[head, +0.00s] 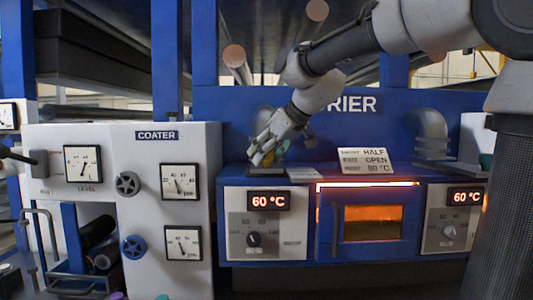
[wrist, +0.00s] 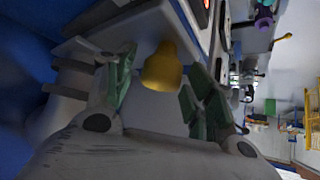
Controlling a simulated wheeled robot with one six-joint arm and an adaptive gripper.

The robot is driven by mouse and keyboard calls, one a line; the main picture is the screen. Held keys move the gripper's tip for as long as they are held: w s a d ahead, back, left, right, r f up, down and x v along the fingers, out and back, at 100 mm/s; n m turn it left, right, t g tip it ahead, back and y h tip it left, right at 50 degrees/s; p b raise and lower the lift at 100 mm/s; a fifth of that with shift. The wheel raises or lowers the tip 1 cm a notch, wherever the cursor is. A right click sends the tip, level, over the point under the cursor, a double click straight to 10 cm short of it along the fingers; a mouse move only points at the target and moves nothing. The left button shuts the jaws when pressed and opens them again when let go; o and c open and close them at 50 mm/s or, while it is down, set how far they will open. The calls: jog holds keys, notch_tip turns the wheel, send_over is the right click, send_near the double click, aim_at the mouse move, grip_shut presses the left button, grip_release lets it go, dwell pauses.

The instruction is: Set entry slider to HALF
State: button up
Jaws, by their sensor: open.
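A yellow knob (wrist: 163,70), which seems to be the entry slider's handle, stands on a pale plate in the wrist view. My gripper (wrist: 160,78) is open, with green-padded fingers on either side of the knob. I cannot tell whether either finger touches it. In the head view my gripper (head: 264,154) reaches down to the left part of the blue drier's top (head: 300,182). There the knob is mostly hidden by the fingers, and the slider's position and marks cannot be read.
A sign (head: 363,161) on the drier's top shows HALF, OPEN and 80 °C. Left (head: 269,201) and right (head: 467,197) displays both read 60 °C, above dials. A glowing oven window (head: 372,223) lies between them. The white coater (head: 130,200) stands left; a grey pipe elbow (head: 430,130) rises right.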

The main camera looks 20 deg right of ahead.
grip_shut()
jog(key=shift+s+a, duration=0.25)
jog(key=shift+s, duration=0.75)
jog(key=shift+s+a, duration=0.25)
jog(key=shift+s, duration=0.75)
grip_release()
jog(key=v, duration=1.2)
